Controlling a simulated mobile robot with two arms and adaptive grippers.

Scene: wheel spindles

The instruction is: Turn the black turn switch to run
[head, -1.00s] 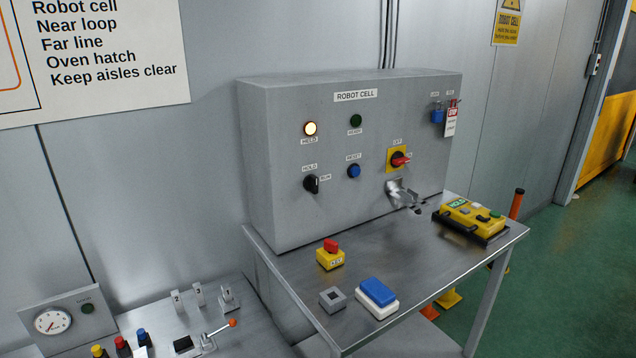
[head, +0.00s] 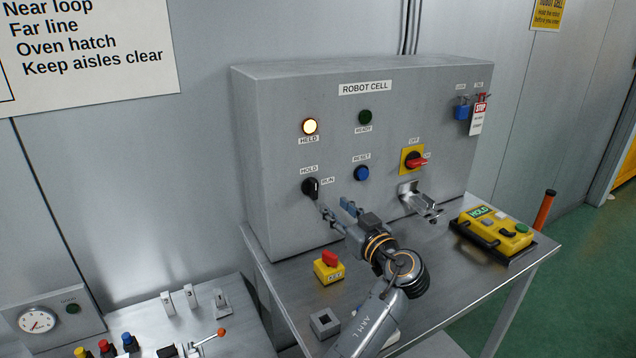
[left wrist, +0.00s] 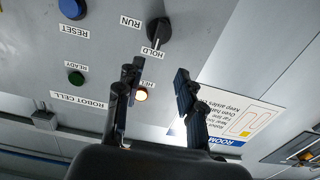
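The black turn switch (head: 310,188) sits low on the left of the grey robot cell panel, between the labels HOLD and RUN. In the left wrist view the switch (left wrist: 158,30) shows upside down, its pale pointer line toward the HOLD label. My left gripper (head: 336,208) is just below and right of the switch in the head view. In the left wrist view its two fingers (left wrist: 160,78) are apart with nothing between them, and the switch lies beyond the fingertips. My right gripper does not show.
The HELD lamp (head: 310,126) is lit; the READY lamp (head: 365,117) is dark. A blue reset button (head: 361,173) and a red-on-yellow switch (head: 413,160) are to the right. A metal bracket (head: 420,200) juts out. A yellow stop box (head: 327,270) stands on the table.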

